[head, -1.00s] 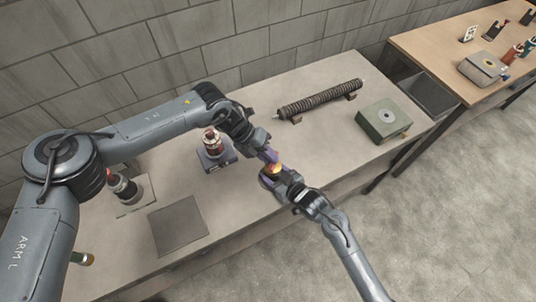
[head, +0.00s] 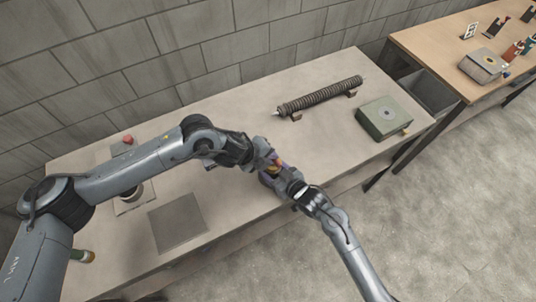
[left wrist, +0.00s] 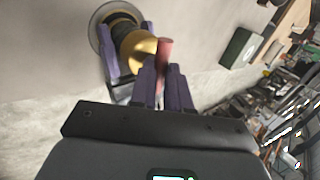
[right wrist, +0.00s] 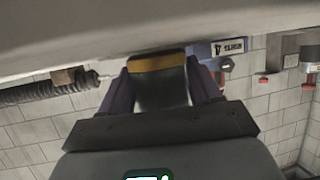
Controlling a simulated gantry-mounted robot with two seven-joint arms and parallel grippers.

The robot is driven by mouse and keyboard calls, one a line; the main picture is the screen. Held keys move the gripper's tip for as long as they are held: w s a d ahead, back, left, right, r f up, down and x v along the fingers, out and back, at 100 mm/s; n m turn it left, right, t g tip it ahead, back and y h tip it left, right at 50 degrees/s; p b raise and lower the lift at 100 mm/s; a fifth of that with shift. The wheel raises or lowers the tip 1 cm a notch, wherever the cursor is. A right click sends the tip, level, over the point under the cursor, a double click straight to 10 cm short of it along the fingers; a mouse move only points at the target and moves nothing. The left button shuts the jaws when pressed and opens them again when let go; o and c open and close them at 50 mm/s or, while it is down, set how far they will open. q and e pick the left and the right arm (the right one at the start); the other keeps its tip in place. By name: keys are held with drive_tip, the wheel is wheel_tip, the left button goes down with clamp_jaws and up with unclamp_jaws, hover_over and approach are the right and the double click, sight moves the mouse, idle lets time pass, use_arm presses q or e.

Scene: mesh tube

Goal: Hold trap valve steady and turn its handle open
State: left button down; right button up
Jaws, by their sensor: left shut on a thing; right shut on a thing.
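The trap valve stands near the table's front edge, partly hidden by my grippers. In the left wrist view it has a dark body (left wrist: 124,26), a gold collar (left wrist: 137,49) and a red handle (left wrist: 164,54). My left gripper (head: 271,158) is shut on the red handle, which shows between its purple fingers in the left wrist view (left wrist: 163,75). My right gripper (head: 272,179) is shut on the valve's body from the front. In the right wrist view its fingers (right wrist: 163,85) flank the dark body with its gold band (right wrist: 157,63).
A ribbed dark tube (head: 320,95) lies on stands at the back of the table. A green box (head: 384,118) stands to the right. A flat dark plate (head: 177,225) lies left of the valve. A wooden table (head: 430,60) stands beyond a gap at the right.

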use_arm(q)
drive_tip(key=n, duration=0.1)
drive_tip(key=n+t+y, duration=0.1)
drive_tip(key=n, duration=0.1)
drive_tip(key=shift+s+d+f+n+y, duration=0.15)
drive_tip(key=shift+s+d+n+y, duration=0.1)
drive_tip(key=shift+s+n+y, duration=0.05)
use_arm(e)
drive_tip(key=shift+a, duration=0.1)
use_arm(q)
drive_tip(key=shift+d+n+t+y, duration=0.2)
drive_tip(key=shift+n+t+y, duration=0.75)
drive_tip(key=shift+n, duration=0.95)
drive_tip(key=shift+y, duration=0.25)
drive_tip(key=c, duration=1.1)
unclamp_jaws()
drive_tip(key=shift+s, duration=0.1)
